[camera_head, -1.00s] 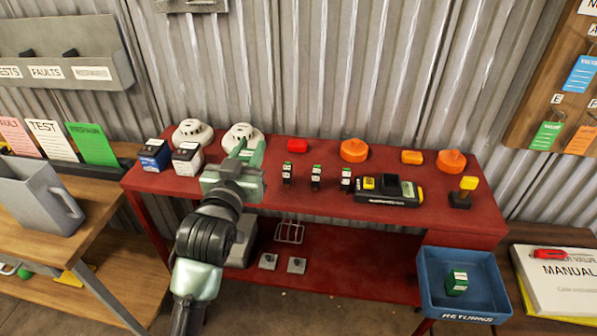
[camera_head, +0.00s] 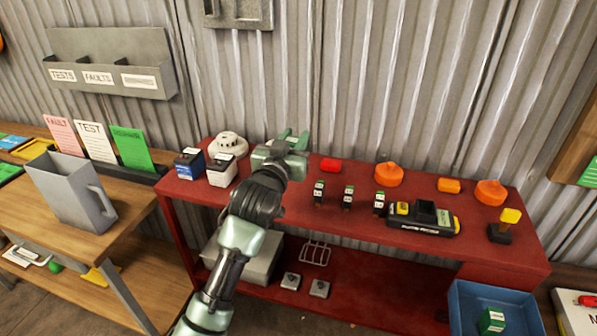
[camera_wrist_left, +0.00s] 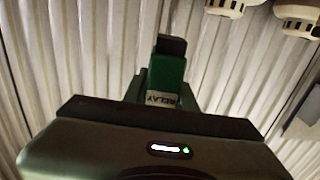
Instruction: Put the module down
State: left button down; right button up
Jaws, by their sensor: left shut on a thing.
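A green module (camera_wrist_left: 167,75) with a black end and a label reading RELAY is between the fingers of my left gripper (camera_wrist_left: 162,88) in the left wrist view. The gripper is shut on it. In the head view my left gripper (camera_head: 294,141) is over the back of the red bench (camera_head: 420,265), against the corrugated wall; the module is hard to make out there. Three small black and green modules (camera_head: 348,197) stand in a row on the bench, right of the gripper. Another green module (camera_head: 492,320) sits in the blue returns bin (camera_head: 465,300). My right gripper is not in view.
A white detector (camera_head: 229,144) and two boxed batteries (camera_head: 221,170) stand left of my gripper. A red piece (camera_head: 330,165), orange parts (camera_head: 389,175) and a black-yellow device (camera_head: 425,218) occupy the right side. Some bare red surface lies in front of the modules.

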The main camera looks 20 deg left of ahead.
pick_arm(q)
notch_tip(320, 180, down, 9)
jog(key=shift+f, duration=0.15)
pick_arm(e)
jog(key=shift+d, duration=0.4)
pick_arm(q)
jog(key=shift+f, duration=0.15)
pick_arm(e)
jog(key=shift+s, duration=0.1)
pick_arm(q)
jog(key=c, duration=1.1)
grip_release()
jog(key=shift+s, duration=0.1)
jog(key=shift+s, duration=0.35)
jog(key=s+b, duration=0.1)
jog(key=s, duration=1)
jog(key=shift+s+a, duration=0.1)
jog(key=shift+a, duration=0.05)
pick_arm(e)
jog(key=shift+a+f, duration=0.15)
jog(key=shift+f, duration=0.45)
